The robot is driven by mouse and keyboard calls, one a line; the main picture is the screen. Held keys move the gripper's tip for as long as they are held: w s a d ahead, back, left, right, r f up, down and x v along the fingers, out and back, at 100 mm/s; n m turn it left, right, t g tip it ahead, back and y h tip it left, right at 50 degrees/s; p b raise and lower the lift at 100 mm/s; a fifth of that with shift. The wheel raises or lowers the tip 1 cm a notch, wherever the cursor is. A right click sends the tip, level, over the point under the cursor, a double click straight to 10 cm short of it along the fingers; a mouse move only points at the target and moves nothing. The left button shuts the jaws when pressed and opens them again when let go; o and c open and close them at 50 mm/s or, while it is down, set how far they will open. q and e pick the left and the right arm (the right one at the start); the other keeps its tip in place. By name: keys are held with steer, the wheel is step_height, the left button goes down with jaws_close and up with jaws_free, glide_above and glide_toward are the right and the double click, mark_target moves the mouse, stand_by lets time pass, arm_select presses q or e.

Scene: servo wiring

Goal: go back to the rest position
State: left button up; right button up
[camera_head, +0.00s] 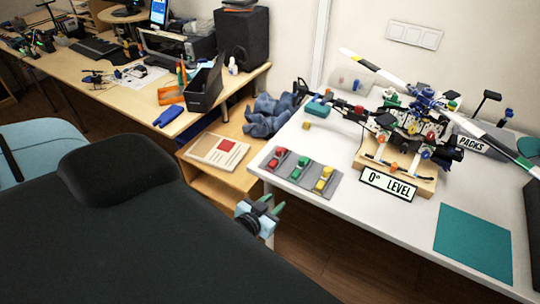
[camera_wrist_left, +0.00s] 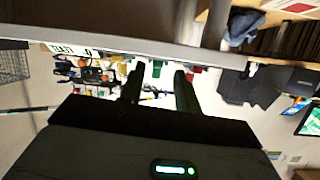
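My left gripper (camera_head: 271,204) is in front of the white table's near left edge, over the floor gap, apart from the table and the things on it. In the left wrist view its two dark fingers (camera_wrist_left: 160,82) stand apart with nothing seen between them. A model helicopter (camera_head: 415,125) stands on a wooden stand with a "0° LEVEL" sign (camera_head: 388,184) on the white table (camera_head: 390,235). A grey tray (camera_head: 318,190) with red, green and yellow parts lies left of it. The left wrist view shows the table and helicopter upside down. My right gripper is in neither view.
A teal mat (camera_head: 473,243) lies at the table's front right. A low wooden shelf (camera_head: 232,181) with a booklet (camera_head: 217,151) stands left of the table. A wooden desk (camera_head: 130,88) is behind. A large dark surface (camera_head: 130,235) fills the lower left.

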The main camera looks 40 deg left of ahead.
arm_select(q)
steer(key=shift+s+f, duration=0.1)
steer(key=shift+s, duration=0.05)
stand_by(0.5)
steer(key=s+d+f+g+h, duration=0.1)
steer(key=s+d+f, duration=0.2)
steer(key=s, duration=0.5)
steer(key=s+d+f+m+g+h, duration=0.1)
steer(key=s+d+f+g, duration=0.1)
steer(key=s, duration=0.6)
steer(key=s+d+f+m+g+h, duration=0.1)
steer(key=s+d+f, duration=0.3)
steer(key=s, duration=0.4)
steer(key=shift+s+d+f+g, duration=0.15)
steer(key=shift+d+f+g, duration=0.15)
steer(key=shift+d+g, duration=0.4)
stand_by(0.7)
